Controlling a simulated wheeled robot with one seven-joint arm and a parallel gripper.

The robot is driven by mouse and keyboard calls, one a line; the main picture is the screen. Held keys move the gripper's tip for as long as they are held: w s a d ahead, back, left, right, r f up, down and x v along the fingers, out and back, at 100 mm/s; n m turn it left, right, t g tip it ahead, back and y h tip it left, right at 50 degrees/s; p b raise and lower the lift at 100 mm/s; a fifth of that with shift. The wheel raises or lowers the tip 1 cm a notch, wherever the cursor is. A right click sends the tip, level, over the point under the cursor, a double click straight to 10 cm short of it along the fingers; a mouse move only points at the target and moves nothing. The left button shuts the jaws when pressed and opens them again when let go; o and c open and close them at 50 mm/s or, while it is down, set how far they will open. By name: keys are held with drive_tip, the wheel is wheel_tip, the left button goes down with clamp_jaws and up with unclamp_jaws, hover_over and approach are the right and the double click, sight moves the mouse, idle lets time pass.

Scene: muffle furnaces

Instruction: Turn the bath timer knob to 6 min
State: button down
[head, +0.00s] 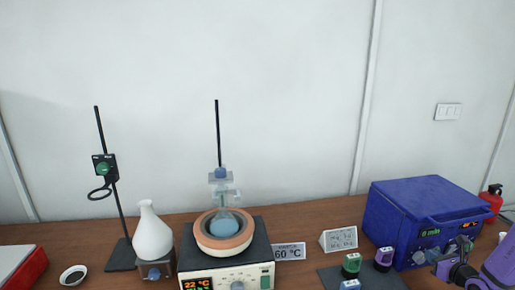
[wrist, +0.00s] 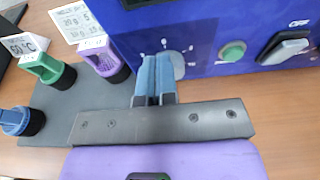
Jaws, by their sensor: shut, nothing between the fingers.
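The blue bath box (head: 420,205) stands at the right of the bench, with a small green "min" display whose digit I cannot read surely. In the wrist view its timer knob (wrist: 179,65) is a pale grey disc with white tick marks around it on the blue front. My gripper (wrist: 157,62) is shut and empty, its blue fingertips together at the knob's left side and covering part of it. I cannot tell whether they touch the knob. In the head view my gripper (head: 452,258) is in front of the box's lower right front.
A green button (wrist: 232,53) and a rocker switch (wrist: 285,47) marked OFF sit right of the knob. Green (wrist: 48,70) and purple (wrist: 104,58) stoppered pieces stand on a dark mat (wrist: 70,100) at left, close to my gripper. A heating bath (head: 225,272) stands farther left.

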drive_tip(key=shift+s+d+f, duration=0.1)
drive_tip(key=shift+s+d, duration=0.1)
drive_tip(key=shift+s, duration=1.8)
drive_tip(key=w+a+r+n+g+y, duration=0.1)
drive_tip(key=w+a+r+n+y, duration=0.15)
drive_tip(key=a+r+n, duration=0.35)
drive_tip(key=w+a+r+n+g+y, duration=0.1)
drive_tip(key=w+a+r+n+y, duration=0.1)
drive_tip(key=a+r+y, duration=0.45)
drive_tip(key=s+a+r+n+g, duration=0.4)
drive_tip(key=a+r+n+g, duration=0.3)
drive_tip(key=a+r+n, duration=0.55)
drive_tip(key=s+a+r+n+g+h, duration=0.4)
drive_tip(key=s+a+r+n, duration=0.3)
drive_tip(key=s+a+r, duration=0.35)
drive_tip(key=s+r+n+t+h, duration=0.3)
drive_tip(key=s+r+n+h, duration=0.3)
drive_tip(key=s, duration=0.6)
drive_tip(key=shift+s+d+r+n, duration=0.3)
drive_tip(key=shift+r+n, duration=0.45)
